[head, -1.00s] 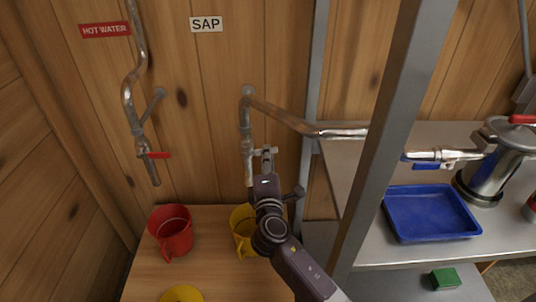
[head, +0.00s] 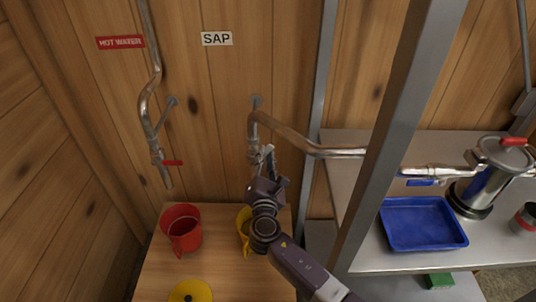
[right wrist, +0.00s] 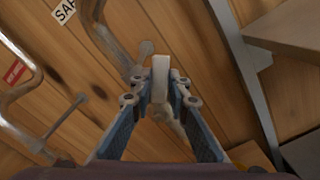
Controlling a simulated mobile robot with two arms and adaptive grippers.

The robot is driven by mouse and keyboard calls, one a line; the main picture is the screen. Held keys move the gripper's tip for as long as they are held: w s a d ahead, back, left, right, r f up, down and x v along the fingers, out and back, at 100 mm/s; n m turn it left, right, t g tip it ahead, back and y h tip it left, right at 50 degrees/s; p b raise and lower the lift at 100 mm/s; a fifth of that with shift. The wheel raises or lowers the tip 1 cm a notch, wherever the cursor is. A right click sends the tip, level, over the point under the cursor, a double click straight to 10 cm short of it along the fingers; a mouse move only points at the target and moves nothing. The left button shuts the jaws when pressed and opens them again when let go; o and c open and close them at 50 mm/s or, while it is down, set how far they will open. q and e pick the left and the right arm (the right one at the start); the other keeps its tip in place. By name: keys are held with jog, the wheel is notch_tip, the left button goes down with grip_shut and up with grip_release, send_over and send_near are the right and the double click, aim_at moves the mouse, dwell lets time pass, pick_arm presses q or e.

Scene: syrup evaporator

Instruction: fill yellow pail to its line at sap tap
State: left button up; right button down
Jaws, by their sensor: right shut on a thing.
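The yellow pail (head: 243,231) stands on the wooden bench under the sap tap (head: 254,152), which hangs from a bent metal pipe below the SAP sign (head: 217,38). My right gripper (head: 266,160) is at the tap, above the pail. In the right wrist view its two blue-sided fingers (right wrist: 160,92) are closed around the pale tap handle (right wrist: 160,72). My gripper and arm hide much of the pail and the spout. I cannot see the pail's line, its level or any stream of sap. My left gripper is not in view.
A red pail (head: 183,235) stands left of the yellow one, under the hot water tap (head: 161,165). A yellow round disc (head: 190,292) lies at the bench front. A metal post (head: 395,140) rises right of my arm. Beyond it are a blue tray (head: 423,224) and a steel canister (head: 484,187).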

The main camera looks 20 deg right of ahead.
jog(key=shift+a, duration=0.1)
dwell(0.3)
jog(key=c, duration=1.8)
grip_release()
jog(key=shift+c, duration=0.2)
jog(key=v, duration=1.2)
